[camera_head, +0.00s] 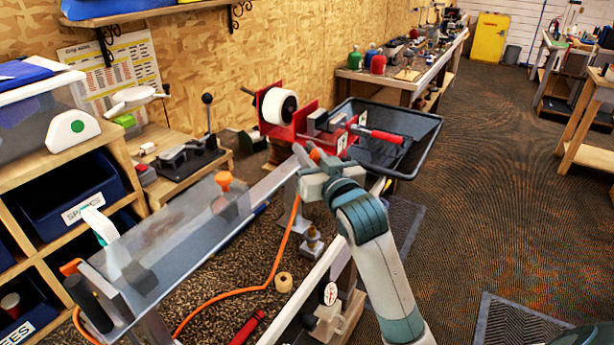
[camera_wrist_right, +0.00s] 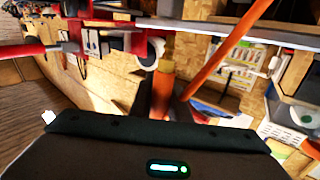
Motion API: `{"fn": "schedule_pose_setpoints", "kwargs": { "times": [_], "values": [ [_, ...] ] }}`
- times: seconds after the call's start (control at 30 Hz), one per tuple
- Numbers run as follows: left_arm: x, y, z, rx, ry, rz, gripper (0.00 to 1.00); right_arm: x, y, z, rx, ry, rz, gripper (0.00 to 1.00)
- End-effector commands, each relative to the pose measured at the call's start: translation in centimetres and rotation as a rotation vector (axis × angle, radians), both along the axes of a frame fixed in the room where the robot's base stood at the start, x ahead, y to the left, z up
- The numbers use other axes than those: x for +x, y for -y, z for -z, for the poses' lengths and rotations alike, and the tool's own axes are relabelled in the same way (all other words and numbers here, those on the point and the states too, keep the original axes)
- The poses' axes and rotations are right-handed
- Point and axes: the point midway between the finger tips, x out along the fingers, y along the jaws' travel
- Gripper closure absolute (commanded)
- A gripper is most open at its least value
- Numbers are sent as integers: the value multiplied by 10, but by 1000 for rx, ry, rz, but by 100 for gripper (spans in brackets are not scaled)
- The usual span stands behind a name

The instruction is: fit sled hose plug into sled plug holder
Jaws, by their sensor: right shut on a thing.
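My right gripper (camera_head: 316,168) reaches in from the lower right, just in front of the red sled-like fixture (camera_head: 343,136). It is shut on the orange hose plug (camera_head: 315,155), whose tip shows above the jaws. The plug also shows in the right wrist view (camera_wrist_right: 162,92), upright, with the dark gripper body below it. I cannot make out the sled plug holder for certain. My left gripper is not in view.
A black tray (camera_head: 425,127) lies behind the fixture. A white roll (camera_head: 279,106) stands beside it. A small gauge (camera_head: 330,293) stands near the front rail. Open floor lies to the right.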

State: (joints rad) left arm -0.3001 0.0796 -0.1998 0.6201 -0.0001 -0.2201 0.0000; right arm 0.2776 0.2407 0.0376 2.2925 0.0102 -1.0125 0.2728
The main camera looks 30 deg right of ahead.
Motion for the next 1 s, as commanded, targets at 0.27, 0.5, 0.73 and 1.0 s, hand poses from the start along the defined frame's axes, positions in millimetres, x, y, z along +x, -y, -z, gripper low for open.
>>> {"fn": "schedule_pose_setpoints", "kwargs": {
  "times": [0.27,0.5,0.73,1.0],
  "values": [
    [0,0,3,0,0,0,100,0,0,-27,0,1,0,100],
    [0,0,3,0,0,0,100,0,0,-30,0,0,0,100],
    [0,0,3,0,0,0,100,0,0,-29,0,0,0,100],
    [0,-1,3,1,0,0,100,0,0,-28,0,-1,0,100]
  ]
}}
